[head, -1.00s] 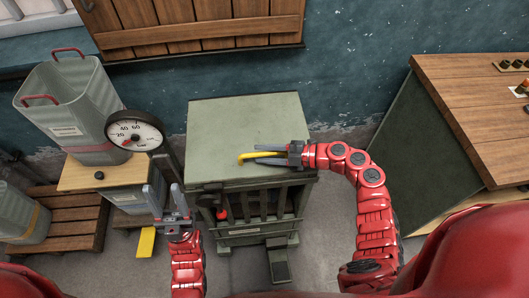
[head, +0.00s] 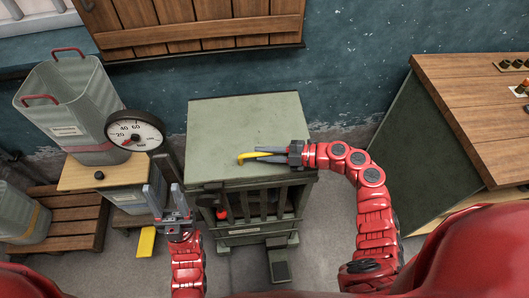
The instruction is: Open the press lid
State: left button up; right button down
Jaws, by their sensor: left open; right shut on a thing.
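The press (head: 272,237) is a grey-green cabinet with vertical bars on its front. Its flat lid (head: 240,120) looks shut. A yellow curved bar (head: 247,157) shows at the lid's front part; I cannot tell how it joins the lid. My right gripper (head: 270,154) is shut on this bar, reaching in from the right, its fingers hiding part of it. A dark lever with a red end (head: 223,214) sits at the press's upper front left. My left gripper (head: 164,192) is open and empty, pointing up, left of the press and apart from the lever.
A dial gauge (head: 135,132) on a post stands left of the press. A tall grey bin (head: 75,105) with red handles stands on a wooden-topped stand. A workbench (head: 480,105) is at the right. A pedal (head: 280,271) sits below the press front.

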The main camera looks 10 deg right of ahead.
jog(key=shift+r, duration=0.15)
dwell(0.5)
jog(key=w+r+p, duration=0.2)
jog(key=w+r, duration=0.2)
jog(key=r, duration=0.4)
jog(key=w+r+m+p, duration=0.1)
jog(key=w+r+p, duration=0.1)
jog(key=w+r, duration=0.3)
notch_tip(320, 180, up, 4)
jog(key=shift+f, duration=0.25)
